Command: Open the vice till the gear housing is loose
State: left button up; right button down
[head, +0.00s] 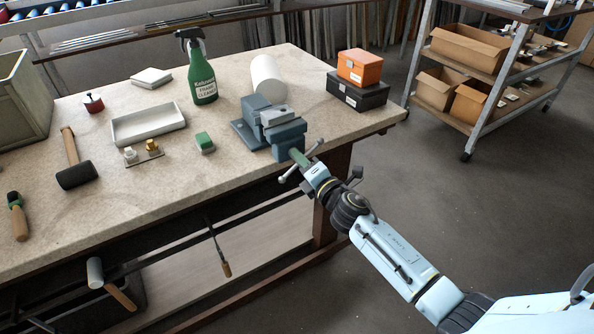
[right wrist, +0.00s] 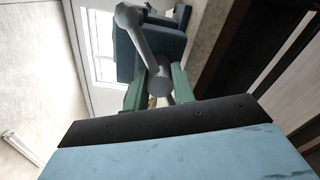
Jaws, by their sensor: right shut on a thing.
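The blue-grey vice (head: 250,128) stands at the front right edge of the workbench. A light grey block, which looks like the gear housing (head: 272,115), sits between its jaws; I cannot tell how tightly. The vice's grey bar handle (head: 312,149) sticks out in front, tilted, with a knob at each end. My right gripper (head: 299,158) is shut on the handle near its middle. In the right wrist view, the green fingers stand on both sides of the handle's hub (right wrist: 159,82), and the bar (right wrist: 145,42) rises to the upper left. My left gripper is not in view.
Left of the vice are a green block (head: 204,142), a white tray (head: 148,124) and a mallet (head: 76,172). A green spray bottle (head: 203,85), a white cylinder (head: 268,77) and an orange box (head: 364,67) on a black case stand behind.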

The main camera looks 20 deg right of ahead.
jog(key=shift+n, duration=1.5)
jog(key=shift+n+b, duration=0.3)
jog(key=shift+n, duration=1.2)
jog(key=shift+r+n, duration=0.1)
jog(key=shift+n, duration=0.6)
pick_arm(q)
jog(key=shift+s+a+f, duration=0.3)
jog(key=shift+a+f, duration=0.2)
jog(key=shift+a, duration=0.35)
pick_arm(e)
jog(key=shift+n, duration=0.3)
